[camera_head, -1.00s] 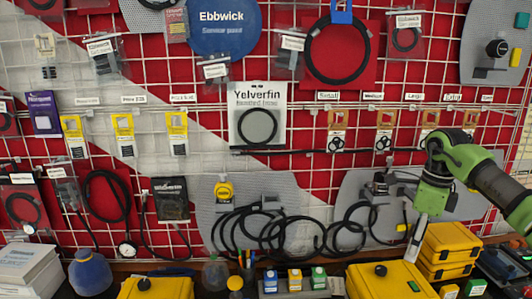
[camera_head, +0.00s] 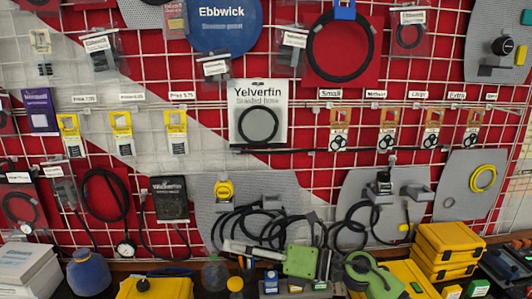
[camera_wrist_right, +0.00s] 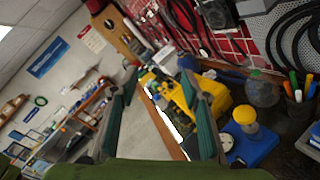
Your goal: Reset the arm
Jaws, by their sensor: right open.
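My right gripper (camera_head: 234,247) is at the lower middle of the head view, turned to point left. It is in front of the lower part of the tool wall and above the bench, with the green parts of my right arm behind it. In the right wrist view its two fingers with teal pads (camera_wrist_right: 158,78) stand wide apart and nothing is held between them. Whether it touches anything cannot be told. My left gripper is not in view.
Black coiled hoses (camera_head: 255,222) hang on the wall close behind the gripper. Yellow cases (camera_head: 450,245) stand on the bench at right, another yellow case (camera_head: 155,288) at lower left. A blue bottle (camera_head: 90,272) and white boxes (camera_head: 28,268) stand at far left.

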